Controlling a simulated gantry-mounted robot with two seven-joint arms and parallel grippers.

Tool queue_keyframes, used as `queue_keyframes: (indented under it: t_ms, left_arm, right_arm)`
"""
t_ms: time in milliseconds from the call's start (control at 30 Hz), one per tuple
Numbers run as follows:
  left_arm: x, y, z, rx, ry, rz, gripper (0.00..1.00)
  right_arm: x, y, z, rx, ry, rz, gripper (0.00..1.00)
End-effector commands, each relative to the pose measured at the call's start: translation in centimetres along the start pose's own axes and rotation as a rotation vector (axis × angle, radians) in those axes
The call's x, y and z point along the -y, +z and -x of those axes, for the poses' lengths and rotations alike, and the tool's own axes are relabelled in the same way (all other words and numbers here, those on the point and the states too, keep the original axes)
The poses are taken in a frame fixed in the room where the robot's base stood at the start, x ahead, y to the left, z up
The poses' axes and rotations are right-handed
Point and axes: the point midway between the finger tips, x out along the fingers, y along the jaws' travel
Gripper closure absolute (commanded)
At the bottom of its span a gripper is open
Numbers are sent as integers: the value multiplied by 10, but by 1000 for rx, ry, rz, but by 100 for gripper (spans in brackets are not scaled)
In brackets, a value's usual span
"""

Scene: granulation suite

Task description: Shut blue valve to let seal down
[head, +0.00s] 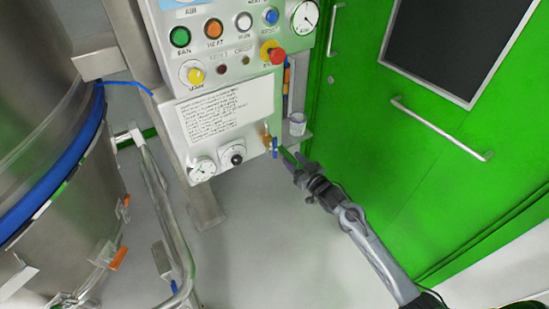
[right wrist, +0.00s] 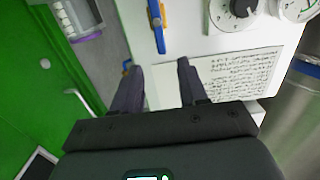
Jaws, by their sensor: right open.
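The blue valve has a brass body with a narrow blue lever (head: 275,147) at the lower right edge of the control panel. The lever also shows in the right wrist view (right wrist: 159,36), running lengthwise from the brass body toward my fingers. My right gripper (head: 298,163) is open and empty, just right of and below the valve. In the wrist view its fingertips (right wrist: 160,68) are spread on either side of the lever's line, a short gap from its end. A blue band (head: 55,178) rings the steel vessel at the left. My left gripper is out of view.
The panel (head: 230,113) carries a printed sheet, a gauge (head: 203,169), a black knob (head: 232,155) and several buttons, with a red mushroom button (head: 274,57) above. A small cup (head: 297,124) hangs right of the valve. A green door (head: 400,150) fills the right; steel piping stands lower left.

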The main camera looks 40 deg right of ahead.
Motion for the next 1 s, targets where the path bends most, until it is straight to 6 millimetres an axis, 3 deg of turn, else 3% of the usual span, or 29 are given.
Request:
queue_keyframes:
  t_ms: [33,100,467,1000]
  left_arm:
    - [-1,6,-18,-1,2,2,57]
    - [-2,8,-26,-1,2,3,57]
    - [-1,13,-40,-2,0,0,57]
    - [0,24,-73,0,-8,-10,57]
  right_arm:
    - [-1,10,-5,-14,1,2,57]
    - [-1,11,-8,-25,1,3,57]
    - [-1,9,-31,-44,1,1,57]
    - [-1,7,-106,-43,1,1,57]
